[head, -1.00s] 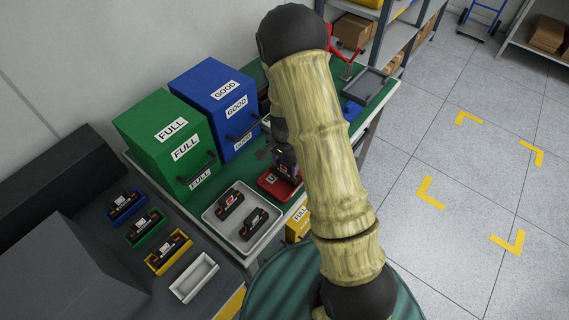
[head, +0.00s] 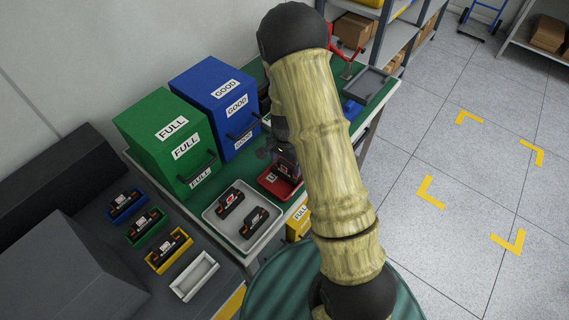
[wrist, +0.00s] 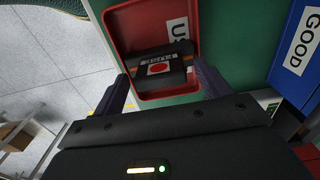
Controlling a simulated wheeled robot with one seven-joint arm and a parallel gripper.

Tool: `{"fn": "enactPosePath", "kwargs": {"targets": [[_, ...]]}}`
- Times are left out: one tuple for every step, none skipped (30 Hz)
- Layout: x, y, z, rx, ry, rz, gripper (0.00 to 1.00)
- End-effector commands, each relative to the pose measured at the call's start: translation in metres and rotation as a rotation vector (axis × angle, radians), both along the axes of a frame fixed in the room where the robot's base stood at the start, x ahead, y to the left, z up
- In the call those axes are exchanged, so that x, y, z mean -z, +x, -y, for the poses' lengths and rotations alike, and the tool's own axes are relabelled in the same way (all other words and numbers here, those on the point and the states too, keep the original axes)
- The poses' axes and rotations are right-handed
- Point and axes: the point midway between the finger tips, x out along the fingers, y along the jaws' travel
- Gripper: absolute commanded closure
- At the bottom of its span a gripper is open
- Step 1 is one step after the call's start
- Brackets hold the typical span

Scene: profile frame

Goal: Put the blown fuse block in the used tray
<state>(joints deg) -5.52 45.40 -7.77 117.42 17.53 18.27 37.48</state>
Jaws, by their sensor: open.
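The used tray (head: 270,187) is red, with a white label partly reading "US". It lies on the green bench beside the white tray. In the wrist view the used tray (wrist: 186,92) holds a dark fuse block (wrist: 153,65) with a red round mark, lying on its floor. The same block (head: 284,170) shows partly in the head view, under my gripper. My gripper (wrist: 161,72) is open and empty, its fingers either side of the block in the picture and apart from it. The arm hides part of the gripper in the head view.
A white tray (head: 217,219) holds two more fuse blocks. Blue, green and yellow holders with fuse blocks and an empty white holder (head: 194,277) stand on the dark surface at left. The green FULL box (head: 167,143) and blue GOOD box (head: 214,106) stand behind.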

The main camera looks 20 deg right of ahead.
Motion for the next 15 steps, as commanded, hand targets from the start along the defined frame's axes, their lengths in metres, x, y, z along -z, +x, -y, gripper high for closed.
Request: {"fn": "enactPosePath", "kwargs": {"targets": [[-0.005,0.0,0.0,-0.001,0.0,0.001,0.24],[-0.009,0.001,0.0,-0.001,0.0,0.003,0.24],[-0.014,0.001,-0.001,-0.001,-0.001,0.004,0.24],[-0.018,0.0,-0.001,-0.001,0.0,0.004,0.24],[-0.023,0.001,-0.001,-0.001,0.0,0.005,0.24],[-0.03,0.001,-0.001,-0.001,0.0,0.004,0.24],[-0.036,0.001,-0.001,-0.002,-0.001,0.006,0.24],[-0.041,0.001,-0.001,-0.002,0.0,0.005,0.24],[-0.049,0.001,-0.001,-0.004,0.0,0.005,0.24],[-0.055,0.001,-0.001,-0.004,0.0,0.005,0.24],[-0.06,0.001,-0.001,-0.003,-0.001,0.006,0.24],[-0.068,0.001,-0.001,-0.002,0.0,0.005,0.24],[-0.074,0.001,-0.001,-0.002,0.001,0.006,0.24],[-0.08,0.001,-0.002,-0.003,0.001,0.006,0.24],[-0.087,0.001,-0.001,-0.003,0.0,0.005,0.24]]}}
